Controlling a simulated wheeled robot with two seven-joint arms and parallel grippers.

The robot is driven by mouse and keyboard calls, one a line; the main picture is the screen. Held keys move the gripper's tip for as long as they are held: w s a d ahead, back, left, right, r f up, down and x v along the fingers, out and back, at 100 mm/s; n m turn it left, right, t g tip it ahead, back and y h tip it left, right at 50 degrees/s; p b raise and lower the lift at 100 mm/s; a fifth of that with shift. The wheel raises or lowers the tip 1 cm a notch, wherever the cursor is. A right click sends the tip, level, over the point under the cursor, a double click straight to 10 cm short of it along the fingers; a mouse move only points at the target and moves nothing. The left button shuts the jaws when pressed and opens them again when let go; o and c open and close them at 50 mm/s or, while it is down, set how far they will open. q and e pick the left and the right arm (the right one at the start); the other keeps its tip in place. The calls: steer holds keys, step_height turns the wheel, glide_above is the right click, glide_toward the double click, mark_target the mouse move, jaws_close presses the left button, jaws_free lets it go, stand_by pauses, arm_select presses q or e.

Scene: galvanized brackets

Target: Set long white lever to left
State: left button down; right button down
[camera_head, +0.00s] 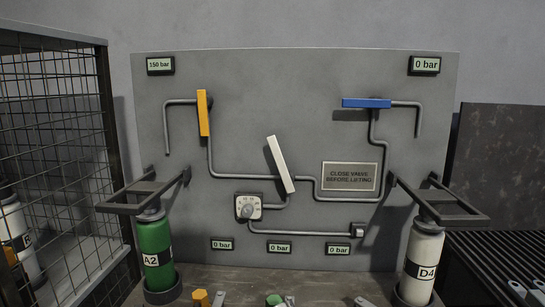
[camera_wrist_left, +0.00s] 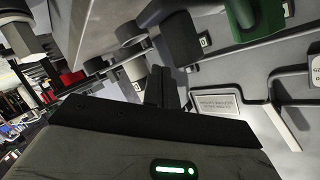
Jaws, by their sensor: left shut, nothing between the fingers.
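The long white lever (camera_head: 280,165) is on the grey panel (camera_head: 300,90), left of the sign. It is tilted, its upper end leaning left and its lower end at the pipe. In the left wrist view, which is turned roughly upside down, the white lever (camera_wrist_left: 282,128) shows at the right. My left gripper (camera_wrist_left: 165,85) is shut and empty in that view, with the lever apart from it to the right. Neither gripper shows in the head view.
An upright orange lever (camera_head: 203,113) and a horizontal blue lever (camera_head: 366,103) flank it above. Below are a dial (camera_head: 248,207) and small gauges. A green bottle (camera_head: 155,250) and a white bottle (camera_head: 422,262) stand in front under brackets. A mesh cage (camera_head: 108,120) is at left.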

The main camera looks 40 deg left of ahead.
mark_target(281, 163)
arm_select(q)
steer(key=w+a+r+m+t+y, duration=0.15)
steer(key=a+r, duration=0.25)
steer(key=r, duration=0.6)
steer(key=w+a+r+t+y, duration=0.2)
steer(key=w+a+r, duration=0.15)
steer(key=r, duration=0.55)
steer(key=w+a+r+m+t+y, duration=0.15)
steer(key=a+r, duration=0.25)
steer(key=r, duration=0.6)
steer(key=p+x, duration=0.2)
steer(key=x, duration=0.8)
steer(key=shift+y, duration=0.3)
steer(key=a, duration=0.1)
steer(key=s+a+f, duration=0.1)
steer(key=a, duration=0.1)
steer(key=shift+s+a+f, duration=0.3)
steer(key=shift+a+f, duration=0.05)
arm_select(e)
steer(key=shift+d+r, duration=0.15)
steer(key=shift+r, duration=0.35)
